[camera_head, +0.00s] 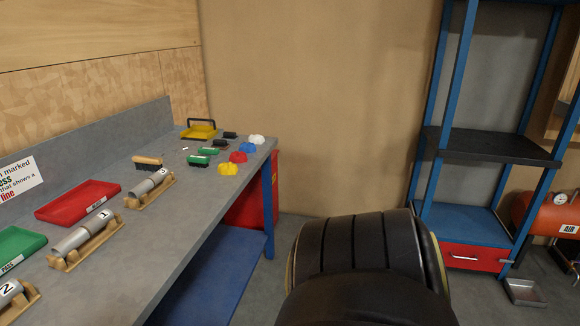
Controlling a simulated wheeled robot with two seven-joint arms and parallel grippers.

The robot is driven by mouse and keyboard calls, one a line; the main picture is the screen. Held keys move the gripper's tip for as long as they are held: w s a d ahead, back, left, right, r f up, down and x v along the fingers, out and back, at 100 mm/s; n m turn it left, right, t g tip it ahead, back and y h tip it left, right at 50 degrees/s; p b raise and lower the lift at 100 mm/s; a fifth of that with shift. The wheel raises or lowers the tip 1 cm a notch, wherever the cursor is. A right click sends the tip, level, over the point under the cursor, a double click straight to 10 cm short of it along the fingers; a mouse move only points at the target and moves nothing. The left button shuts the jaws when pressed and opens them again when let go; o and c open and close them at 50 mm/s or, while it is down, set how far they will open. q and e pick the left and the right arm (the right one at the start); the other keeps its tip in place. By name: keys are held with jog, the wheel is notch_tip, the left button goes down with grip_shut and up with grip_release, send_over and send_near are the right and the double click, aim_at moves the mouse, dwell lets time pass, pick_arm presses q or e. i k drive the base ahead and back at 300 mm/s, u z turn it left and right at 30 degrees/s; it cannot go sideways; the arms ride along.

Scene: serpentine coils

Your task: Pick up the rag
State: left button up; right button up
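Several small crumpled cloth-like lumps, which look like rags, lie in a row at the far right end of the grey workbench (205,220). They are a white one (256,139), a blue one (247,148), a red one (238,157) and a yellow one (228,169). The yellow one is the nearest, close to the bench's right edge. They are too small to make out any folds. Neither of my grippers is in view.
Brushes and a yellow tray (199,131) with a dark handle lie near the lumps. Numbered metal cylinders (85,235) on wooden cradles, a red tray (78,200) and a green tray (18,246) fill the nearer bench. A blue-framed shelf (490,148) stands right.

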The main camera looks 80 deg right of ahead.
aim_at(224, 169)
jog(key=z, duration=3.1)
jog(key=i, duration=1.7)
jog(key=u, duration=0.35)
jog(key=i, duration=1.25)
jog(key=u, duration=1.1)
